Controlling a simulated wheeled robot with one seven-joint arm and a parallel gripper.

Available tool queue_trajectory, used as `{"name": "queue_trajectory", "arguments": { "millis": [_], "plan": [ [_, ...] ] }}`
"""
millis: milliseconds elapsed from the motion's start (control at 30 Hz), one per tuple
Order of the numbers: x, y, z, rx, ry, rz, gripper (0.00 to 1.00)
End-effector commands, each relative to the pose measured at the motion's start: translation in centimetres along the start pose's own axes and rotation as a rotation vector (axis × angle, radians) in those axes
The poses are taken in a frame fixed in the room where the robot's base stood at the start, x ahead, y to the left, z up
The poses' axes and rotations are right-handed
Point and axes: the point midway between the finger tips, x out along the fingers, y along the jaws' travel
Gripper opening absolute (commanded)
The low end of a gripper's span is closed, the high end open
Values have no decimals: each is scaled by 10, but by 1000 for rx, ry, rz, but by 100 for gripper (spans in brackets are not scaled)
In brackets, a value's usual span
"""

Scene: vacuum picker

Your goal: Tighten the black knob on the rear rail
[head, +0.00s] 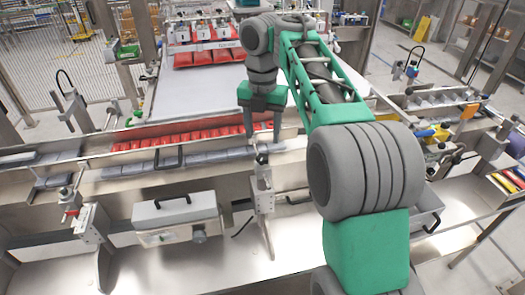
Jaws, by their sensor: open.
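My gripper (262,136) points down over the line of red packs, with its two fingers apart. It is just above and behind an upright metal clamp post (264,190) on the front rail (215,168). The rear rail (130,133) runs behind the red packs. I cannot clearly make out the black knob on it; it may be hidden behind my gripper or arm, or too small to tell. Nothing shows between the fingers.
Red packs (165,142) and grey packs (130,171) lie in rows along the conveyor. A white box with a handle (175,212) hangs in front. A clamp post (70,205) stands at left. The white belt (200,90) behind is mostly clear.

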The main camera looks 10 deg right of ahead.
Motion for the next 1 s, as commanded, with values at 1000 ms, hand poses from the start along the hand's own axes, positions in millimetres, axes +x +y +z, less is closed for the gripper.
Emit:
{"name": "queue_trajectory", "arguments": {
  "millis": [1000],
  "plan": [
    [75,0,0,1,-2,2,33]
  ]
}}
